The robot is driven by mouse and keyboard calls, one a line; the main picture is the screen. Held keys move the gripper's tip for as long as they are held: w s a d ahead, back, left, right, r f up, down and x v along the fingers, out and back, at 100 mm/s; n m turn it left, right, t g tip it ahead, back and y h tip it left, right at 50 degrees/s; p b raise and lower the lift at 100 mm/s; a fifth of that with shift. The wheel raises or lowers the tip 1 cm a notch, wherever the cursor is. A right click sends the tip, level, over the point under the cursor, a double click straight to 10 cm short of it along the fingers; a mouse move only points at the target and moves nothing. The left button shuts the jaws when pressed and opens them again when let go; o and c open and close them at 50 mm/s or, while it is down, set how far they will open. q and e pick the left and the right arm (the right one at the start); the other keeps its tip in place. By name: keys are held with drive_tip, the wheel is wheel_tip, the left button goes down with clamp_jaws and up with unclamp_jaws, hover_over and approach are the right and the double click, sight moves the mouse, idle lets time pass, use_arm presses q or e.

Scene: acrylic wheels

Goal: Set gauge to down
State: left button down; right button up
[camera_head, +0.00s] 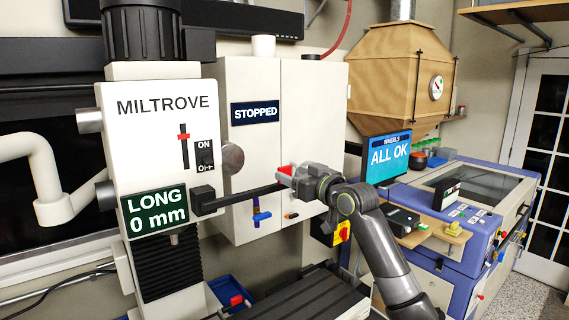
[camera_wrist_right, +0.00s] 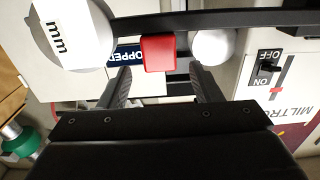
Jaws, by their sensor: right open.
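The machine labelled MILTROVE (camera_head: 163,103) stands at left, with a sign (camera_head: 155,212) reading LONG 0 mm. A black bar (camera_head: 240,197) runs right from its lower front to my right gripper (camera_head: 290,176). A red block (camera_head: 285,170) shows at the bar's far end, by that gripper. In the right wrist view the red block (camera_wrist_right: 158,53) lies between the two open fingertips of the gripper (camera_wrist_right: 160,82); contact cannot be told. A round white part marked mm (camera_wrist_right: 68,32) is beside it. I cannot tell for certain which part is the gauge. My left gripper is not in view.
The ON/OFF switch (camera_head: 205,158) and a small red slider (camera_head: 184,136) are on the machine's front. A white cabinet (camera_head: 310,110) with a STOPPED sign stands behind the bar. A monitor (camera_head: 387,155) reads ALL OK, and a blue machine (camera_head: 470,245) stands at right.

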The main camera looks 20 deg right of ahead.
sight(286, 172)
drive_tip(key=p+x, duration=0.1)
drive_tip(key=x, duration=0.2)
drive_tip(key=shift+w+r, duration=0.1)
drive_tip(key=shift+w, duration=0.15)
drive_tip(key=shift+w+a+p, duration=0.3)
drive_tip(key=shift+w, duration=0.25)
clamp_jaws()
drive_tip(key=shift+f, duration=0.2)
